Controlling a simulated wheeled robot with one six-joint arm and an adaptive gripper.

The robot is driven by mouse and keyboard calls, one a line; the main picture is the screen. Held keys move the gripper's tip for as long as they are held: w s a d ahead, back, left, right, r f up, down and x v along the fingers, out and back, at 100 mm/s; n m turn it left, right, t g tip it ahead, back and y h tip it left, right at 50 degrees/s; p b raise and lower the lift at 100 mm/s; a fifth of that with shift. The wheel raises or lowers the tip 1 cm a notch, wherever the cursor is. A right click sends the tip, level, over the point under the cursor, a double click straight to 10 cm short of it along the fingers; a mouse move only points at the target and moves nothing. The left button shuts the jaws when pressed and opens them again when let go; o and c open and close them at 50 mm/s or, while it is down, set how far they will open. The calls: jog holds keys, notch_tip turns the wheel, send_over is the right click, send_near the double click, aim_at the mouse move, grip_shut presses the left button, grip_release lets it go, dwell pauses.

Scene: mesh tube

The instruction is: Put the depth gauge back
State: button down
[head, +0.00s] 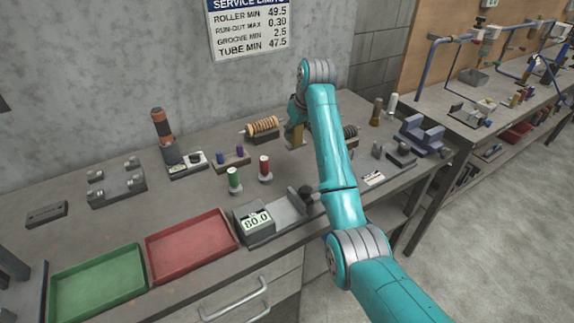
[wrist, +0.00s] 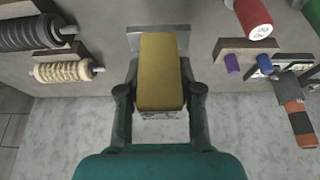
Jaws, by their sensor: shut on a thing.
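My gripper (wrist: 160,92) is shut on a yellow block-shaped body with a grey metal crosspiece at its far end, which looks like the depth gauge (wrist: 163,62). In the head view, part of the yellow gauge (head: 294,135) shows below the wrist, just right of a copper-coloured roller (head: 262,127). My arm covers much of the bench around it. The gap between the gauge and the bench cannot be told. I cannot make out an empty place that belongs to the gauge.
A dark roller (wrist: 35,32) and a cream roller (wrist: 65,70) lie left in the wrist view. A wall runs behind.

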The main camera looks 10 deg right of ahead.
aim_at(294, 143)
notch_tip(294, 143, down, 4)
jog(key=shift+a+f, duration=0.1)
jog(key=shift+f, duration=2.3)
jog(key=shift+f, duration=0.1)
jog(key=c, duration=0.8)
grip_release()
jog(key=shift+o, duration=0.2)
jog(key=v, duration=1.2)
